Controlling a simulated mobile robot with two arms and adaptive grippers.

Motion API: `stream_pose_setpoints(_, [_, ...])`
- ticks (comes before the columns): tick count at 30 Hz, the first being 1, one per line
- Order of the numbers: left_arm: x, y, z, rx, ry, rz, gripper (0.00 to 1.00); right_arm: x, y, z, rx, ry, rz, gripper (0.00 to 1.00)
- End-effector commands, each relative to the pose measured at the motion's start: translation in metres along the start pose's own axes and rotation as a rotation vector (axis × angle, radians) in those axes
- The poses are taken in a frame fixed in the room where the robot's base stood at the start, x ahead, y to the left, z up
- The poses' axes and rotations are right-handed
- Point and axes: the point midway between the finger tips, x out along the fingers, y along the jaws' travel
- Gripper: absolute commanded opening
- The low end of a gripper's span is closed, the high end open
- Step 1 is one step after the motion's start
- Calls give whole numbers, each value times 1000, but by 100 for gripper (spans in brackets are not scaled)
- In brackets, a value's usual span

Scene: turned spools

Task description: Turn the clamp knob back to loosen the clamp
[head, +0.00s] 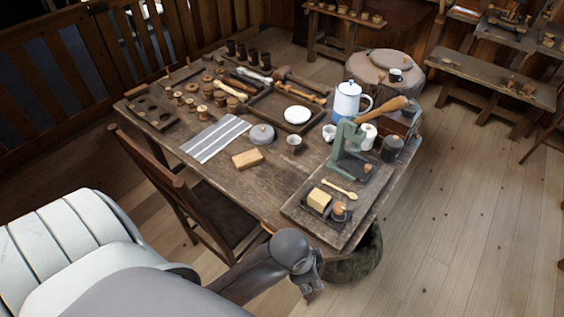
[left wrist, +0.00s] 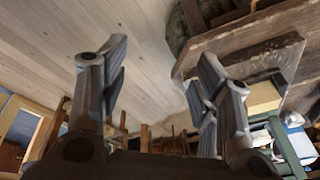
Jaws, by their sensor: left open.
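A green metal stand (head: 340,150) with a long wooden handle (head: 383,111) stands on a board at the table's right end. It looks like the clamp; a small round orange-brown knob (head: 339,209) sits at the board's front, and I cannot tell whether it belongs to the clamp. My left gripper (head: 313,288) is off the table's front right corner, apart from the board and low in the head view. In the left wrist view its two fingers (left wrist: 163,75) are spread with nothing between them. The green stand shows partly there (left wrist: 284,143). My right gripper is not in view.
The board (head: 293,208) carries a pale block (head: 320,198) and a wooden spoon (head: 340,187). A white-blue pot (head: 347,98) and cups stand behind. A chair (head: 185,180) is at the table's front.

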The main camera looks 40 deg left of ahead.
Motion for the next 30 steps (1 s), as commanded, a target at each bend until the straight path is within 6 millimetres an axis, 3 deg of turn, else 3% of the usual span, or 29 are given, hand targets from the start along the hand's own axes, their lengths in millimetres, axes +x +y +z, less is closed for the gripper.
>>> stream_pose_setpoints(3, [12,3,26,-138,-9,-8,57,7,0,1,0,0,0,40])
stream_pose_setpoints(12, [52,4,68,-345,-27,-34,57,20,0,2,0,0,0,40])
stream_pose_setpoints(21, [79,6,88,-416,-38,-44,57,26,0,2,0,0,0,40])
stream_pose_setpoints(30, [82,6,91,-424,-39,-46,57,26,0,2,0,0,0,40])
